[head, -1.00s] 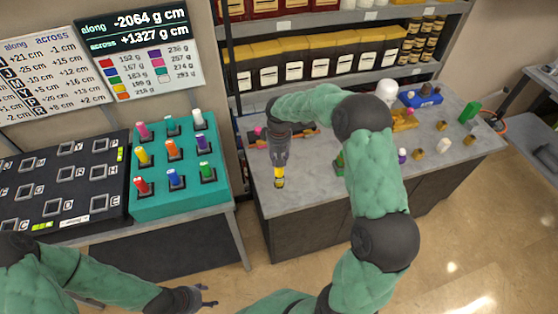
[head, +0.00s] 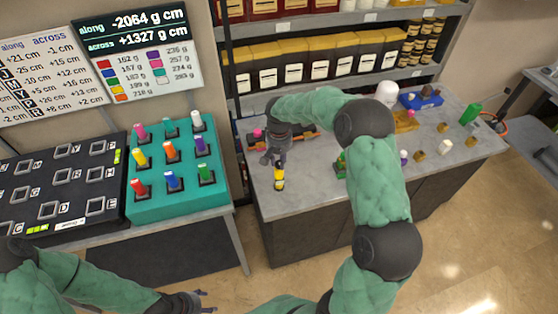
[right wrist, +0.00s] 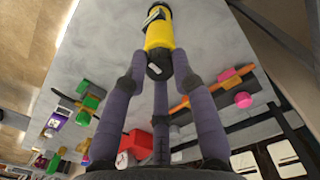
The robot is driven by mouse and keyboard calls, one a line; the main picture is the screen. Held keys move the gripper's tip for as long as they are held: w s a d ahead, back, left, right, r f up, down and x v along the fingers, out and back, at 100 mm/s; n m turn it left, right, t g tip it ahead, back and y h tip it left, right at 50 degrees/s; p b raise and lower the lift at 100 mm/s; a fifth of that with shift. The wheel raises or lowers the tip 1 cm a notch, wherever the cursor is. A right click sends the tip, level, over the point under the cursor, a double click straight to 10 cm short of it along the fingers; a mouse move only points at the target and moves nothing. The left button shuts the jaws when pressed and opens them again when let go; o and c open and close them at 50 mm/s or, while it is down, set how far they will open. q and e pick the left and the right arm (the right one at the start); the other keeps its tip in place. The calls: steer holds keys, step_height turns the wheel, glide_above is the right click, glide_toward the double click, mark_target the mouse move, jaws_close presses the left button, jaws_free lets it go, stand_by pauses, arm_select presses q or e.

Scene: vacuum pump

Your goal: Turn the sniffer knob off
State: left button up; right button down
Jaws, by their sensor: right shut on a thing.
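The sniffer (head: 279,175), a small yellow and black cylinder, is on the grey bench top near its left front edge. My right gripper (head: 276,160) comes down over it from the back. In the right wrist view my three purple-grey fingers (right wrist: 158,62) close around the dark near end of the yellow sniffer (right wrist: 160,36). The dark knob end (right wrist: 154,70) sits between the fingertips and is partly hidden. Which way the knob points cannot be told. My left gripper (head: 203,302) is low at the bottom edge, empty, with its fingers apart.
An orange rod with pink knobs (right wrist: 238,82) lies behind the sniffer. A green-capped fitting (head: 340,163) stands to its right. Several small parts lie farther right. A teal block of coloured pegs (head: 190,212) stands on the left table. The bench's front strip is clear.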

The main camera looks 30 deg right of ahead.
mark_target(279, 162)
stand_by(0.3)
steer(key=c, duration=1)
jaws_free()
step_height(279, 162, up, 12)
